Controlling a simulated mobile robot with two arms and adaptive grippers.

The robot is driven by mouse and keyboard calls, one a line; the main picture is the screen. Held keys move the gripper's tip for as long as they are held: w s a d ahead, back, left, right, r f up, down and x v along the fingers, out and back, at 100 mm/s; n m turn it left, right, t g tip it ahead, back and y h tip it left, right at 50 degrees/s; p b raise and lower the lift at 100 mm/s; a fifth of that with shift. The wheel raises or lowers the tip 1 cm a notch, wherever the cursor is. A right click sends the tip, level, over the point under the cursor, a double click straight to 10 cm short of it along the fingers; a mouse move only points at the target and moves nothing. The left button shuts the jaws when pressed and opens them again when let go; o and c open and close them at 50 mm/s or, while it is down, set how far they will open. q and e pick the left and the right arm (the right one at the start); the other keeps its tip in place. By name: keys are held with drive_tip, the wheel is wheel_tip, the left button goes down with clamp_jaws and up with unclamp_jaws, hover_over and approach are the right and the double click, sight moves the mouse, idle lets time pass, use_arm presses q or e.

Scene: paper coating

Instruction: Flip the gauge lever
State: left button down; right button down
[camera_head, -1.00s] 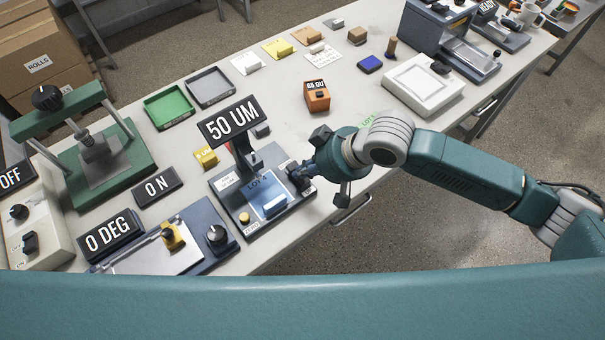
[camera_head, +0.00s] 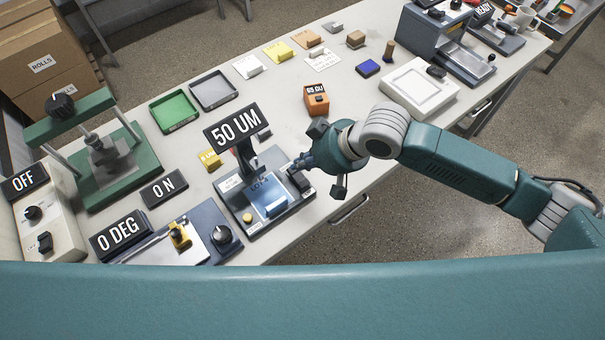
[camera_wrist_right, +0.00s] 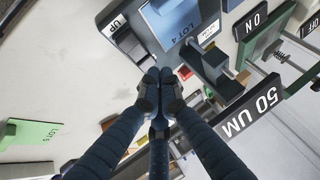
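The gauge (camera_head: 280,218) is a dark base with a blue-lit stage and an upright post, carrying a black sign (camera_head: 235,127) that reads 50 UM. A dark part at the base's right edge (camera_head: 301,183) may be the lever; I cannot tell its position. My right gripper (camera_head: 297,170) is just beside and above that edge. In the right wrist view its fingertips (camera_wrist_right: 160,88) are together with nothing visible between them. That view also shows the 50 UM sign (camera_wrist_right: 249,110) and a label reading UP (camera_wrist_right: 117,25). My left gripper is not in view.
A green press (camera_head: 140,180) stands farther left. An orange 65 GU block (camera_head: 317,100) is behind my right gripper. The table's front edge runs below my right arm.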

drive_tip(key=shift+w+a+r+p, duration=0.1)
drive_tip(key=shift+r+p, duration=0.35)
drive_tip(key=shift+r, duration=0.15)
drive_tip(key=shift+w+a+r+p, duration=0.1)
drive_tip(key=shift+r+p, duration=0.35)
drive_tip(key=shift+r, duration=0.1)
